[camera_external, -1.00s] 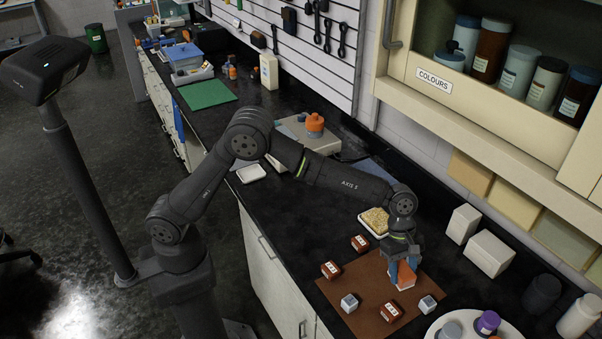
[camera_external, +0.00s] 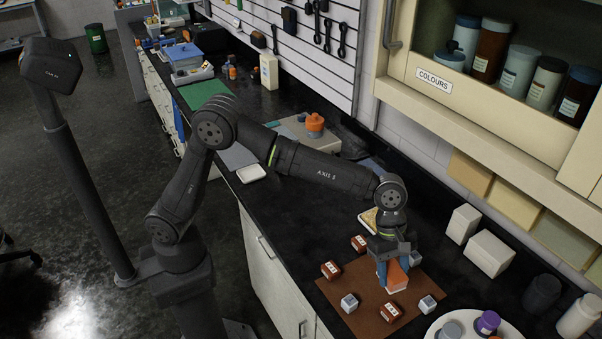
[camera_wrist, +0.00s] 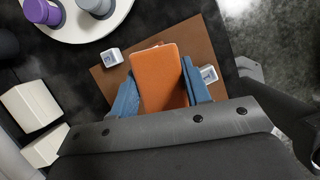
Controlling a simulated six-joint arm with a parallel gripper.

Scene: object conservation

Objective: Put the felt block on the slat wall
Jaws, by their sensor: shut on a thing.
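The felt block (camera_external: 398,278) is orange with a pale lower part. It is between the blue fingers of my gripper (camera_external: 396,268), over the right part of the brown mat (camera_external: 352,288). In the wrist view the orange block (camera_wrist: 160,75) fills the space between both fingers (camera_wrist: 162,94), which are shut on it. I cannot tell whether its underside is clear of the mat. The slat wall (camera_external: 283,48) is the white slatted panel at the top middle, far from my gripper, with several dark tools hanging on it.
Several red-brown items (camera_external: 391,312) and grey cubes (camera_external: 349,302) lie on the mat around the block. White boxes (camera_external: 488,253) stand to the right, and a white round tray (camera_external: 505,328) with jars is at the front right. A cream cabinet (camera_external: 478,105) overhangs the right side.

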